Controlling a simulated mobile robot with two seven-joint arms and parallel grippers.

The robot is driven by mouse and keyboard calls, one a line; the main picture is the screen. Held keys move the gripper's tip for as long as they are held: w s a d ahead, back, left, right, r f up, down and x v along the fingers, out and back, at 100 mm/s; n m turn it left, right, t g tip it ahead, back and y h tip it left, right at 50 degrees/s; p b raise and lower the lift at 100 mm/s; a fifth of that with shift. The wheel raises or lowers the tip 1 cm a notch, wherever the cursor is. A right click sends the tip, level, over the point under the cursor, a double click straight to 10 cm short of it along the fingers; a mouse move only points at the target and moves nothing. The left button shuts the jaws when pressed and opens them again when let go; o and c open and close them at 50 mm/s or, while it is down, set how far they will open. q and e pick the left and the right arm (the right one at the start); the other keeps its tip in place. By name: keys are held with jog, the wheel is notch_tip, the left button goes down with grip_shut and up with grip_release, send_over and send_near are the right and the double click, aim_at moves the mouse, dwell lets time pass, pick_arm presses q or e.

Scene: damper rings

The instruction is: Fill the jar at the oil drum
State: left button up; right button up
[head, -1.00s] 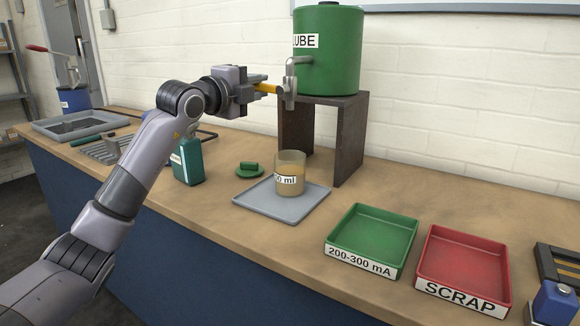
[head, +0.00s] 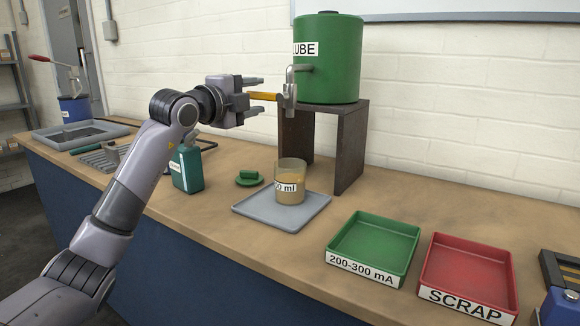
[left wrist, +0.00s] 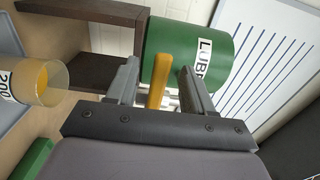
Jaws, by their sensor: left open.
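The green drum (head: 330,70) marked "LUBE" stands on a dark stand, and its metal tap (head: 291,85) has a yellow lever (head: 264,96) that points left. The jar (head: 290,182) stands upright on a grey tray (head: 280,212) below the tap and holds amber oil to roughly two thirds of its height. The jar also shows in the left wrist view (left wrist: 47,82). My left gripper (head: 258,96) is open at the lever's outer end. In the left wrist view the lever (left wrist: 158,80) lies between the open fingers (left wrist: 158,85). My right gripper is not in view.
A green bin (head: 373,247) and a red "SCRAP" bin (head: 468,276) sit at right. Bare bench lies behind the bins.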

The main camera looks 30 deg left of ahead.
pick_arm(q)
jog(key=shift+s, duration=0.4)
jog(key=shift+s+a+f+b, duration=0.1)
jog(key=shift+s+b, duration=0.4)
jog(key=shift+b, duration=0.15)
jog(key=s+b, duration=0.1)
jog(key=s, duration=0.1)
jog(key=s+b, duration=0.1)
jog(key=s, duration=0.1)
jog(key=s+b, duration=0.1)
jog(key=shift+s+a, duration=0.4)
